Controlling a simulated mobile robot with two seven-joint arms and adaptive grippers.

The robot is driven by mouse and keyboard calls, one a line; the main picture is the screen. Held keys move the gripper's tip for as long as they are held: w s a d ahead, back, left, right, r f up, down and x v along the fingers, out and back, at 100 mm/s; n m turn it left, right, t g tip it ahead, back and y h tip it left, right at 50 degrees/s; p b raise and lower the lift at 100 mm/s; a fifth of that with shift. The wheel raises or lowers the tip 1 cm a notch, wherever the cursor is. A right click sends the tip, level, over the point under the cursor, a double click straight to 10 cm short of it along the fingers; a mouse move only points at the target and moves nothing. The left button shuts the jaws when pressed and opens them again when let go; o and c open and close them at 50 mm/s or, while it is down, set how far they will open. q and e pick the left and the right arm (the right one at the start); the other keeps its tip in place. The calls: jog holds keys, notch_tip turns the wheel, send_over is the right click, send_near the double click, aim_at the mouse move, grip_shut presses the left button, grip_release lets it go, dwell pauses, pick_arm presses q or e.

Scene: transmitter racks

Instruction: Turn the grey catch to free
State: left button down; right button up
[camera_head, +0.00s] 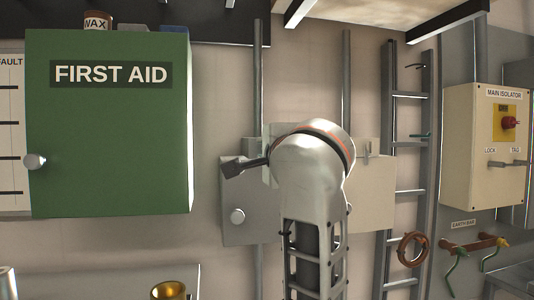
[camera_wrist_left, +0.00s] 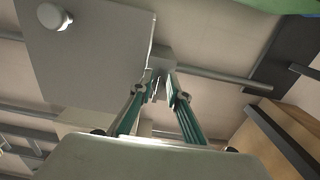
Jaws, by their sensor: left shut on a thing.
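In the left wrist view, the grey catch (camera_wrist_left: 159,62) is a small grey piece at the edge of a flat grey box (camera_wrist_left: 100,45). My left gripper (camera_wrist_left: 160,90), with teal-edged fingers, is shut on it; the exact contact is small and partly hidden. My right gripper is in neither view.
A green first aid cabinet (camera_head: 115,125) is on the left. A beige panel (camera_head: 372,195) and a ladder-like rack (camera_head: 408,150) are to the right of my wrist. The main isolator box (camera_head: 484,150) is at far right. A vertical conduit (camera_head: 258,85) runs above the grey box.

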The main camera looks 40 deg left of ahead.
pick_arm(q)
jog(key=shift+f, duration=0.1)
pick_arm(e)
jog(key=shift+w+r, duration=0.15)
pick_arm(q)
jog(key=c, duration=1.9)
grip_release()
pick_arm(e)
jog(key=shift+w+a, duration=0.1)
